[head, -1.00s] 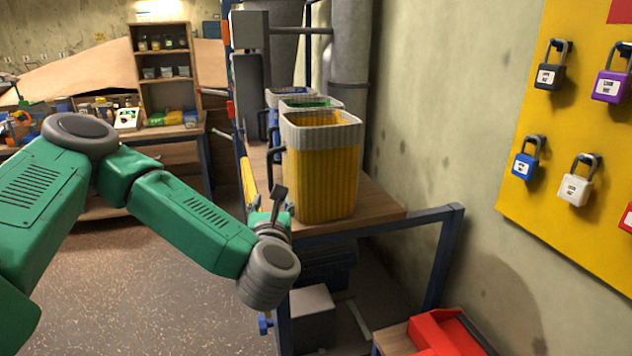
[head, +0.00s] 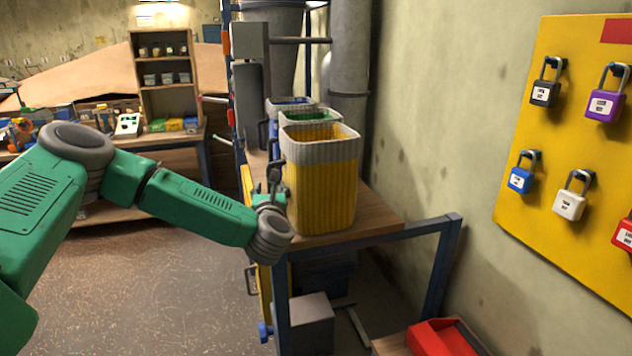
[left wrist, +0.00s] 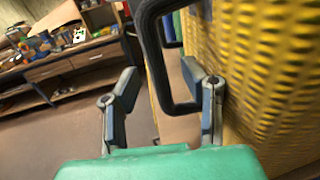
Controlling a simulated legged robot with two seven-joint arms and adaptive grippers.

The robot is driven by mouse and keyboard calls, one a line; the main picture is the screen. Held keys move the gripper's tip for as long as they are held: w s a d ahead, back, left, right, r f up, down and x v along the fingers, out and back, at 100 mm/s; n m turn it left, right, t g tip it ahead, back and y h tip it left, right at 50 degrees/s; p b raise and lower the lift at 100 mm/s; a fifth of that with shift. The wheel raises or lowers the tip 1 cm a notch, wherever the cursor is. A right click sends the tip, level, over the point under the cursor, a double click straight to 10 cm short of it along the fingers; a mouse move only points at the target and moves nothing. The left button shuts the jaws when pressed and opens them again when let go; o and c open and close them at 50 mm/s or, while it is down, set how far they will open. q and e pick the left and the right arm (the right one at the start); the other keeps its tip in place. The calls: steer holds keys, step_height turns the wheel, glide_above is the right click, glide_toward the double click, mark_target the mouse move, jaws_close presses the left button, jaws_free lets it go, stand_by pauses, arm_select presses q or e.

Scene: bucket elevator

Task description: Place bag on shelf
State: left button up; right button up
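No plain bag stands out. A tall yellow ribbed bin (head: 325,185) with a grey rim and a dark side handle stands on the wooden bench top nearest me. My left gripper (head: 272,183) is at the bin's left side, by its handle. In the left wrist view its fingers (left wrist: 160,76) are spread apart, with the black loop handle (left wrist: 148,45) showing between them and near the right finger; I cannot tell if they touch. The yellow wall (left wrist: 265,75) fills the right side there. A wooden shelf unit (head: 193,65) stands at the back left. My right gripper is out of view.
Bins with blue (head: 288,101) and green (head: 303,117) inside stand behind the yellow one. A blue bench frame (head: 445,265) and a wall with a yellow padlock board (head: 545,140) are on the right. A red box (head: 440,338) is low at front right. The left floor is clear.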

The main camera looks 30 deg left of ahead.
arm_select(q)
steer(key=shift+w+a, duration=0.25)
jaws_close()
steer(key=shift+r, duration=0.1)
